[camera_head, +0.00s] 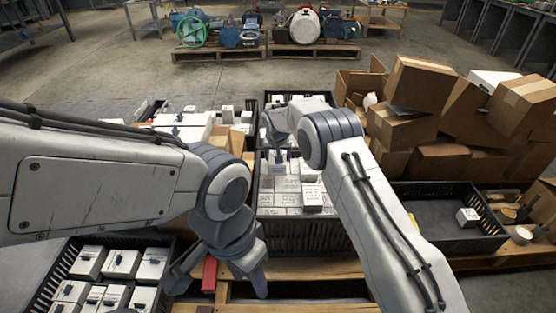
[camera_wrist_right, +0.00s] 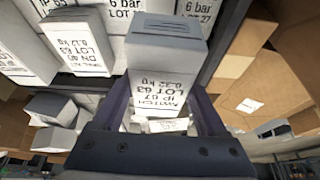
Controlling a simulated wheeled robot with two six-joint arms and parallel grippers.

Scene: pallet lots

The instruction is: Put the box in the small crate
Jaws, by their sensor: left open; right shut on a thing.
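My right gripper (camera_wrist_right: 160,108) is shut on a pale grey box (camera_wrist_right: 158,88) with a printed label reading LOT 63, IP 67. In the head view this gripper (camera_head: 277,150) points down over the middle crate (camera_head: 305,237), which is full of white labelled boxes. The held box is hard to make out there. A black, shallow crate (camera_head: 420,186) at the right holds one small white box (camera_head: 467,217) and is otherwise bare. My left gripper (camera_head: 228,278) is open at the lower middle, near a red object (camera_head: 209,274).
A crate of white boxes (camera_head: 88,262) stands front left. Cardboard cartons (camera_head: 420,85) are piled at the back right, behind the shallow crate. A pallet with machine parts (camera_head: 265,50) stands far back beyond open floor.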

